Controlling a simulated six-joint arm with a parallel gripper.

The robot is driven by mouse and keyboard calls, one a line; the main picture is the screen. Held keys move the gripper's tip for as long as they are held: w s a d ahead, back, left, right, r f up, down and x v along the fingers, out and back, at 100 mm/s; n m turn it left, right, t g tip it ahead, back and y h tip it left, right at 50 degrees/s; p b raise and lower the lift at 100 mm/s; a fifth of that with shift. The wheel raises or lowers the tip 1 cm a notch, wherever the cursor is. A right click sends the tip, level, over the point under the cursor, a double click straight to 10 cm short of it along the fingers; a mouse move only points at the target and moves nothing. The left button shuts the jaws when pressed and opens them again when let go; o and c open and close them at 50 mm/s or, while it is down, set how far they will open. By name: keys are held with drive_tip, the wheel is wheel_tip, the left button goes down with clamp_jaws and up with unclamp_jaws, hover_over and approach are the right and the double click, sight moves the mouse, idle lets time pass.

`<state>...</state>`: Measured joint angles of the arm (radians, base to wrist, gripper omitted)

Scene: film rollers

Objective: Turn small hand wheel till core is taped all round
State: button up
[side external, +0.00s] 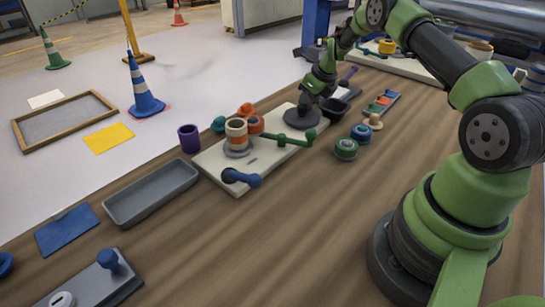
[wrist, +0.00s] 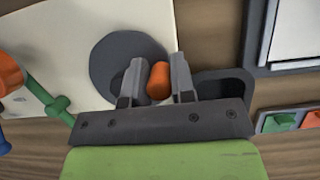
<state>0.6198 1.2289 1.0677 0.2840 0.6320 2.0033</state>
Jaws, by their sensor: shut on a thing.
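A dark grey disc, the hand wheel (side external: 298,121), lies on the right end of a cream board (side external: 213,164); it also shows in the wrist view (wrist: 108,68). An orange knob (wrist: 158,80) stands on this wheel near its edge. My gripper (wrist: 158,84) has its two fingers on either side of the knob and is shut on it. In the side view my gripper (side external: 318,98) hides the knob.
A green lever (side external: 285,140) and a blue lever (side external: 240,178) stick out from the board's front. Green and blue spools (side external: 346,148) stand in front. A grey tray (side external: 152,192) lies left.

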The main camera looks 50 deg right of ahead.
sight(311, 113)
drive_tip(key=shift+s+a+f, duration=0.2)
drive_tip(key=shift+s+f, duration=0.35)
drive_tip(key=shift+s, duration=0.3)
drive_tip(key=shift+a, duration=0.1)
drive_tip(key=shift+s+a+r, duration=0.25)
drive_tip(key=shift+s+r, duration=0.05)
drive_tip(key=shift+s, duration=0.25)
drive_tip(key=shift+s+r, duration=0.1)
drive_tip(key=shift+r, duration=0.15)
drive_tip(key=shift+s, duration=0.1)
